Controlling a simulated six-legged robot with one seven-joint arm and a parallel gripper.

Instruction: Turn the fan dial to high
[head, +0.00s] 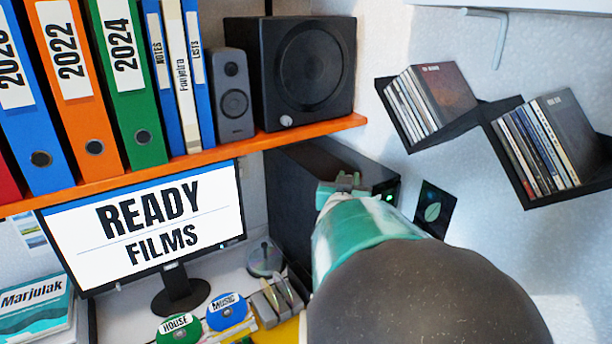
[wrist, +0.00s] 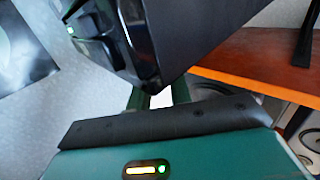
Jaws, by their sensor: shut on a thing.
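A black computer tower (head: 290,185) stands under the orange shelf, with small green lights near its front top corner. It also fills the top of the wrist view (wrist: 160,30), where it appears upside down. My gripper (head: 345,183) is at the tower's upper front part. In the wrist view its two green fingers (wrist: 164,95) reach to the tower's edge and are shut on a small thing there. The fan dial itself is hidden at the fingertips, so its setting cannot be read.
The orange shelf (head: 200,167) runs close by at the left, bearing binders, a small speaker (head: 233,95) and a large black speaker (head: 305,70). Black disc shelves (head: 425,140) hang on the right wall.

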